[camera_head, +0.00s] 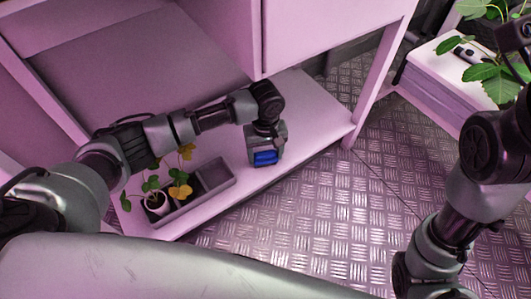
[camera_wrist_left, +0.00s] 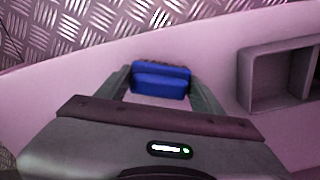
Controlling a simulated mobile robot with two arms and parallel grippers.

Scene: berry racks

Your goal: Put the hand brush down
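The hand brush (camera_head: 265,157) shows as a blue block with a dark strip along its far edge in the left wrist view (camera_wrist_left: 160,80). My left gripper (camera_head: 266,150) points down over the pale lower shelf (camera_head: 310,105). In the left wrist view its two fingers (camera_wrist_left: 160,85) stand at either end of the blue block and appear to touch it. The brush is at or just above the shelf board; I cannot tell if it bears on it. My right arm is at the right of the head view, with its gripper out of frame.
A grey compartment tray (camera_head: 218,184) sits left of the brush on the shelf, with a potted plant (camera_head: 156,203) and yellow leaves (camera_head: 180,190). A rack post (camera_head: 378,85) stands to the right. Metal tread floor (camera_head: 330,215) lies in front. Another pale unit (camera_head: 440,75) with leaves is at upper right.

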